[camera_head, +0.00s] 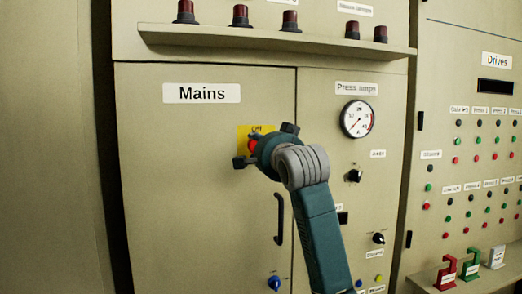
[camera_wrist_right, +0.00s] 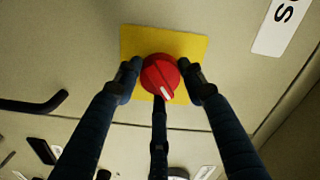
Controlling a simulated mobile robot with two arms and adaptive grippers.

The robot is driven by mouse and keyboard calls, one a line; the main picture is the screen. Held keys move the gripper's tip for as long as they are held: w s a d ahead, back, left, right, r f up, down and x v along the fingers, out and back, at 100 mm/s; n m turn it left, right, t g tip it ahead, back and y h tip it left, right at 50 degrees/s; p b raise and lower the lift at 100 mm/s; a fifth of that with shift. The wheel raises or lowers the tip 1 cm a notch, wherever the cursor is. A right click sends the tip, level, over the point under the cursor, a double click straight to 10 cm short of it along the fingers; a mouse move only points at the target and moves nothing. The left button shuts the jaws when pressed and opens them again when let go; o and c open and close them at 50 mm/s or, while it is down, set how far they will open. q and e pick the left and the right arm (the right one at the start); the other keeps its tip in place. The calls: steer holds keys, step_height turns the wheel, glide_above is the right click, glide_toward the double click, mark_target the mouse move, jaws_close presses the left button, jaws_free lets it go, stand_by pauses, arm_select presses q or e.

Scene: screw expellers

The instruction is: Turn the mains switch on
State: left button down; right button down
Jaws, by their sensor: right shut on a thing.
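The mains switch is a round red knob with a white pointer mark, on a yellow plate (camera_head: 243,131) below the "Mains" label (camera_head: 202,93) on the beige cabinet door. In the head view my right gripper covers most of the red knob (camera_head: 252,146). In the wrist view the knob (camera_wrist_right: 157,72) sits on its yellow plate (camera_wrist_right: 193,46), and its white mark points to the lower right of that picture. My right gripper (camera_wrist_right: 161,78) is shut on the knob, with fingers on both sides and one below. My left gripper is not in view.
A black door handle (camera_head: 280,218) is just below my right gripper. A round gauge (camera_head: 358,119) and a black knob (camera_head: 354,175) are to the right. A shelf (camera_head: 270,39) with several dark red lamps runs above. Padlock-like red, green and grey pieces stand at the lower right.

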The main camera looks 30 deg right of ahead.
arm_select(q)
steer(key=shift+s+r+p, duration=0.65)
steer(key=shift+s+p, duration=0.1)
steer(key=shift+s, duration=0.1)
arm_select(e)
steer(key=shift+f+m, duration=0.1)
steer(key=shift+m, duration=3.6)
steer(key=c, duration=1)
jaws_free()
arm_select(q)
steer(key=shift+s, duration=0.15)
arm_select(e)
steer(key=v, duration=1.2)
